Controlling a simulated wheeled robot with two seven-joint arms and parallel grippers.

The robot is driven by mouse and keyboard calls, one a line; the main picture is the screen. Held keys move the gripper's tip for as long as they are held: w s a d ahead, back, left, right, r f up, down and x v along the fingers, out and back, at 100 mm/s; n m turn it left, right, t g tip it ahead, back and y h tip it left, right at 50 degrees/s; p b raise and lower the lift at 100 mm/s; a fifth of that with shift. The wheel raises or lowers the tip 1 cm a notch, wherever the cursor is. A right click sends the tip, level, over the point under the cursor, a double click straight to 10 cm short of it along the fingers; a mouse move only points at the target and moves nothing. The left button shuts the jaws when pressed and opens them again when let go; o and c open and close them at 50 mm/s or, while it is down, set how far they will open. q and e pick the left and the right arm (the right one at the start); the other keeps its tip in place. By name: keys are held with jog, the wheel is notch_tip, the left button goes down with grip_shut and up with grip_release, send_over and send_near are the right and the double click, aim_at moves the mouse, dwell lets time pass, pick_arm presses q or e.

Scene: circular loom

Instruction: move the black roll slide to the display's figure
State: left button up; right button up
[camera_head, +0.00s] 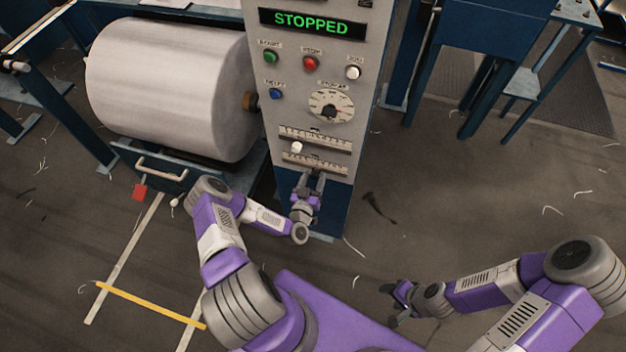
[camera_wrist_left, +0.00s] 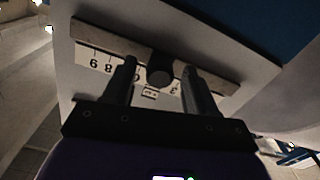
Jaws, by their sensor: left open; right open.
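The black roll slide's knob (camera_wrist_left: 160,72) shows in the left wrist view, on a pale rail above a number scale (camera_wrist_left: 95,62). My left gripper (camera_wrist_left: 163,82) is open, with one finger on each side of the knob; I cannot tell whether they touch it. In the head view my left gripper (camera_head: 313,178) is at the lower slide rail (camera_head: 328,170) and hides the black knob. The display (camera_head: 312,22) reads STOPPED in green; no figure shows on it. My right gripper (camera_head: 396,302) is open and empty, low over the floor.
A slide with a white knob (camera_head: 297,147) sits just above the lower rail. Higher on the panel are a dial (camera_head: 331,106) and green, red, white and blue buttons.

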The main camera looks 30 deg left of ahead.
pick_arm(q)
jog(key=shift+c, duration=0.2)
grip_shut()
dwell(1.2)
